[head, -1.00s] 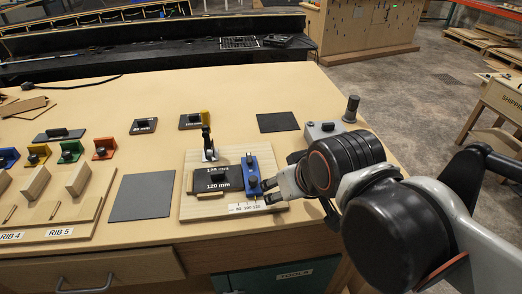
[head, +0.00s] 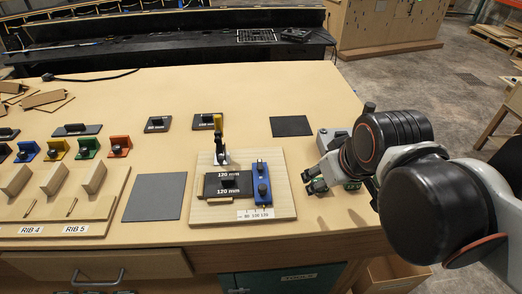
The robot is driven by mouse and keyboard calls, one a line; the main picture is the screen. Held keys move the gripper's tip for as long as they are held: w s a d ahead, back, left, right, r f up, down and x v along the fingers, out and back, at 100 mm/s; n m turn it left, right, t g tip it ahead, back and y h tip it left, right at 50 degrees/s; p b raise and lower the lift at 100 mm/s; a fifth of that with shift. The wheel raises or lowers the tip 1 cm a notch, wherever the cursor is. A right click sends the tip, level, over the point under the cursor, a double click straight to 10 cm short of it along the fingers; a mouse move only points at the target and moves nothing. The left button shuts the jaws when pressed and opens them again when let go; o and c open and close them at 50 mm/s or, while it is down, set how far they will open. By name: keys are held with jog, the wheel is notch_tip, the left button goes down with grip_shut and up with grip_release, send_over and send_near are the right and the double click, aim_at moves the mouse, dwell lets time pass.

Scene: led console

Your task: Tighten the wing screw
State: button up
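The blue fence block (head: 264,183) stands on the right part of a light wooden board (head: 220,213). Two dark knobs sit on it, a rear one (head: 260,167) and a front one (head: 262,189); which is the wing screw is too small to tell. A dark plate marked 120 mm (head: 212,191) lies left of the block, with an upright clamp (head: 221,150) behind it. A printed scale (head: 256,214) is at the board's front. My gripper (head: 311,179) is right of the board, apart from the block. Its fingertips look parted, with nothing seen between them.
A grey box (head: 328,138) stands behind my gripper, partly hidden. Dark flat squares lie left (head: 155,197) and behind right (head: 291,126) of the board. Coloured brackets (head: 88,147) and a rib rack (head: 60,205) fill the left. The table's front edge is close.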

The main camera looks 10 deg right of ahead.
jog(key=w+a+r+n+g+p, duration=0.3)
jog(key=w+a+r+n+p, duration=0.45)
jog(key=p, duration=0.55)
notch_tip(320, 180, up, 2)
jog(key=n+g+p, duration=0.3)
jog(key=n+p, duration=0.5)
jog(key=p, duration=0.1)
send_over(260, 164)
jog(key=shift+m, duration=0.25)
notch_tip(260, 164, down, 13)
jog(key=b, duration=0.9)
jog(key=shift+f, duration=0.1)
jog(key=c, duration=1.1)
